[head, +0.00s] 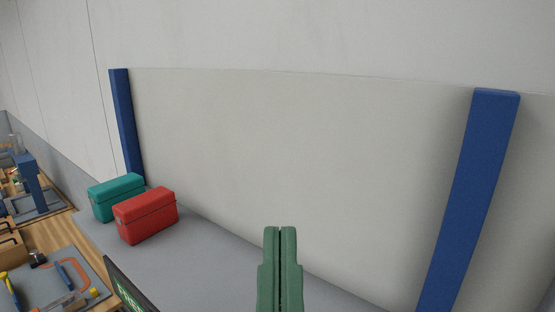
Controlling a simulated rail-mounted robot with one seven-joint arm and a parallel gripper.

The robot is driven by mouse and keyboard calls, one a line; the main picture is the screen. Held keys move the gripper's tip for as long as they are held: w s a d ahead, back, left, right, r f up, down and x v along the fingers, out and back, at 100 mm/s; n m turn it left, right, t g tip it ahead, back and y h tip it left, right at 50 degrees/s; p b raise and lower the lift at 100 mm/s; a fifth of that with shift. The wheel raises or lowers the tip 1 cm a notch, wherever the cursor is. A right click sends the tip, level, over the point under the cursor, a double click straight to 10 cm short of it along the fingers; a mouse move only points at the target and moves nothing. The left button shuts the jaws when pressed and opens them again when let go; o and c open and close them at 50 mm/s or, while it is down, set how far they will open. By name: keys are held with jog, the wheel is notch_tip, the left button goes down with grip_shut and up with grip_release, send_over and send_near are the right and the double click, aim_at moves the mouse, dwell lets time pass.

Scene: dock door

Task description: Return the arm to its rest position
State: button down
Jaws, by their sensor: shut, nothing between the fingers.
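My gripper (280,230) shows at the bottom middle of the head view. Its two green fingers point up in the picture and lie side by side, shut with nothing between them. It is in front of the pale wall panel and the grey floor strip, apart from any object. The rest of my arm is below the picture and hidden.
A red box (146,216) and a teal box (117,197) stand by the wall at left. Blue posts stand at left (127,125) and right (470,200). A wooden bench (50,233) with tools is at far left. A dark sign (128,290) is at the bottom.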

notch_tip(320, 180, up, 16)
jog(key=p, duration=1.2)
jog(key=shift+w+a, duration=0.15)
jog(key=shift+a, duration=0.05)
